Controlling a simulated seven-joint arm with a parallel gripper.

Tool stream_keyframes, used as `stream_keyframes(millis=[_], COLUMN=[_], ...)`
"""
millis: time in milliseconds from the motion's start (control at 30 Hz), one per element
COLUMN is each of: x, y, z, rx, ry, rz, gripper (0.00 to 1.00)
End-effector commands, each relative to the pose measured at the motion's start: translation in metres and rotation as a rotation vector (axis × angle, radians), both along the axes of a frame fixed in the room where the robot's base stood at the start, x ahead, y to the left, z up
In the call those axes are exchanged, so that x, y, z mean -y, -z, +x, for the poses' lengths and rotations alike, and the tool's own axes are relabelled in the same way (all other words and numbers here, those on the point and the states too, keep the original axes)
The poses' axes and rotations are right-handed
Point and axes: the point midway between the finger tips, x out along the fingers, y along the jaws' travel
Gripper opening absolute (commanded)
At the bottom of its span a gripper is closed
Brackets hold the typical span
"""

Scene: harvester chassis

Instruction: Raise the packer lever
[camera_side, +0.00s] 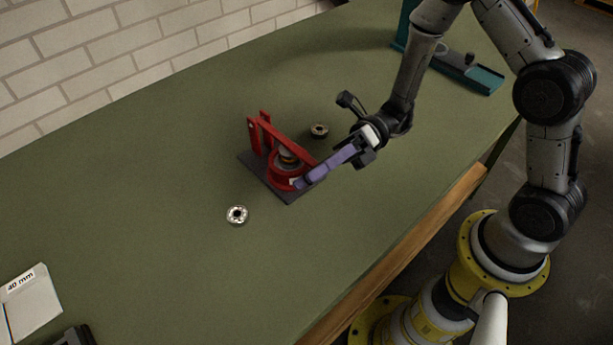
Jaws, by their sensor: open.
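The red packer (270,157) stands on a dark base plate (253,164) in the middle of the green bench. It has upright posts at its back left and a round red cup (283,182) with a dark and orange part inside. The red lever (289,143) runs from the top of the posts down toward the right, over the cup. My gripper (303,181) is open, with its long purple fingers reaching down-left to the packer's right front, beside the cup and below the lever's low end. I cannot tell whether the fingers touch the lever or the cup.
A silver bearing (237,215) lies in front of the packer, and a dark ring (319,130) lies behind it. A teal fixture (484,77) stands at the back right. A white box marked 40 mm (28,306) is at the lower left. The bench left of the packer is clear.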

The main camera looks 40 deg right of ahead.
Motion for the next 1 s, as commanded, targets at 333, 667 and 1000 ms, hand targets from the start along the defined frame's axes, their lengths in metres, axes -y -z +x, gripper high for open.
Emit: stream_keyframes(millis=[333,667,1000], x=[-0.019,-0.018,-0.018], y=[0.000,0.000,0.000], z=[0.000,0.000,0.000], rx=[0.000,0.000,0.000], ry=[0.001,0.001,0.000], rz=[-0.001,-0.001,0.000], gripper=[0.58,0.33,0.00])
